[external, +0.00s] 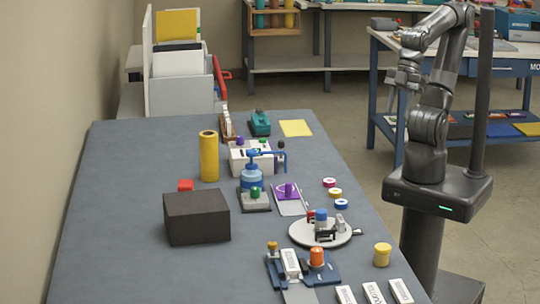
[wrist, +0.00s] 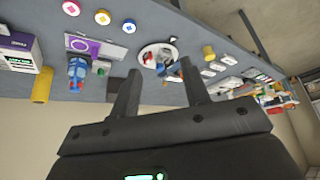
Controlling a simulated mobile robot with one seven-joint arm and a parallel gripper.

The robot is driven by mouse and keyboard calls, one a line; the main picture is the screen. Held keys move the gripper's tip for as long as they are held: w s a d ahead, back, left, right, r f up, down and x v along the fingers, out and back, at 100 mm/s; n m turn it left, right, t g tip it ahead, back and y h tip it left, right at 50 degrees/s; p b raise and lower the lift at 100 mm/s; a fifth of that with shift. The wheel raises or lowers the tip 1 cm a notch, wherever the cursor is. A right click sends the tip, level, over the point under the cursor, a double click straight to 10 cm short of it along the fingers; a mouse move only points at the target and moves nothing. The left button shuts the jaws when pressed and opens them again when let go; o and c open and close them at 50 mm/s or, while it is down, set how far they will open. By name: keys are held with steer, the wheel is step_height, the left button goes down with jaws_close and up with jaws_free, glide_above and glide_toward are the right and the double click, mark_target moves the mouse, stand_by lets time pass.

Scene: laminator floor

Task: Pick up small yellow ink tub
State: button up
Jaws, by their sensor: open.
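A yellow tub with a lid (external: 382,254) stands upright near the table's front right edge. It also shows in the wrist view (wrist: 208,53), up and right of my fingertips. A smaller, low yellow-topped round piece (external: 335,193) lies between a red one and a blue one; it shows at the top of the wrist view (wrist: 102,17). I cannot tell for certain which is the ink tub. My gripper (wrist: 160,68) is open and empty. In the external view my gripper (external: 404,78) is raised beyond the table's right edge, apart from both yellow pieces.
A round white tray (external: 298,235) with small items stands beside the tub. A blue fixture (external: 323,272) and white labelled boxes (external: 373,293) lie in front. A dark block (external: 196,217) and tall yellow cylinder (external: 209,157) stand left. The table's left side is mostly clear.

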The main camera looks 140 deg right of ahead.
steer(key=shift+o, duration=0.4)
steer(key=o, duration=0.4)
steer(key=shift+o, duration=0.2)
